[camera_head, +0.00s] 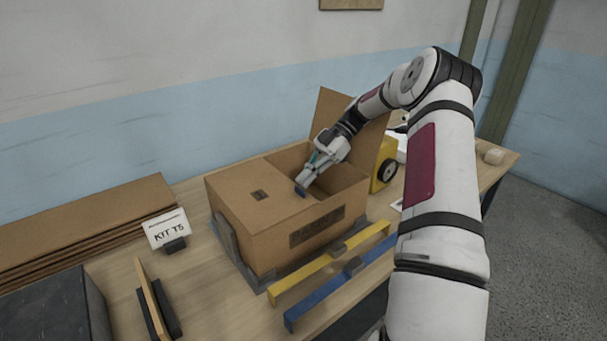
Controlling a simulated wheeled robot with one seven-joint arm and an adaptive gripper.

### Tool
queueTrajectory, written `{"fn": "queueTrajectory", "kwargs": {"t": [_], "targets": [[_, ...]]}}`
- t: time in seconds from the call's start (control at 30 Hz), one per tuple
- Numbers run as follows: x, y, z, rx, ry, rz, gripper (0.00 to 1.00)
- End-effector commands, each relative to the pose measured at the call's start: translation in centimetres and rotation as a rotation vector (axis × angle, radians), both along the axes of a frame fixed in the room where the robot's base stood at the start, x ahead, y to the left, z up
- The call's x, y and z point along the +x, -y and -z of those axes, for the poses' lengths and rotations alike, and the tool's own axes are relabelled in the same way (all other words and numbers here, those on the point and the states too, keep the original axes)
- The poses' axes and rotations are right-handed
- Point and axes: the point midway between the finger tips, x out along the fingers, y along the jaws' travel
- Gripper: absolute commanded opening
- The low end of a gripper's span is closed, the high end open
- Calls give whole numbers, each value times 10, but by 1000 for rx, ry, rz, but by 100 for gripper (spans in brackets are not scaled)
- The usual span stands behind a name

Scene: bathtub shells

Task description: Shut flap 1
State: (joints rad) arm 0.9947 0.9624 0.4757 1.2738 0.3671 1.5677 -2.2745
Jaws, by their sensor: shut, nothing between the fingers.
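A cardboard box (262,243) stands on the wooden table in a grey holder (228,238). Its left flap (250,205) lies flat over the left part of the opening. Its right flap (335,108) stands up, partly hidden behind my arm. The right part of the box is open and its inside shows. No number is readable on either flap, so I cannot tell which is flap 1. My gripper (301,188) is shut and empty, pointing down and left over the opening, at the left flap's inner edge. I cannot tell whether it touches the flap.
A yellow bar (325,265) and a blue bar (330,292) lie in front of the box. A yellow device (384,165) stands right of it. A sign reading KIT T5 (167,229) and stacked cardboard sheets (90,223) are at the left.

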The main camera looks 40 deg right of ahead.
Motion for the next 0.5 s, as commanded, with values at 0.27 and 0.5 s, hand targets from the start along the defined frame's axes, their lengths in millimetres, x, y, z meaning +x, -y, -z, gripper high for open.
{"fn": "queueTrajectory", "kwargs": {"t": [0.27,0.5], "targets": [[0,0,0,0,0,0,0],[0,0,-7,-1,1,0,0]]}}
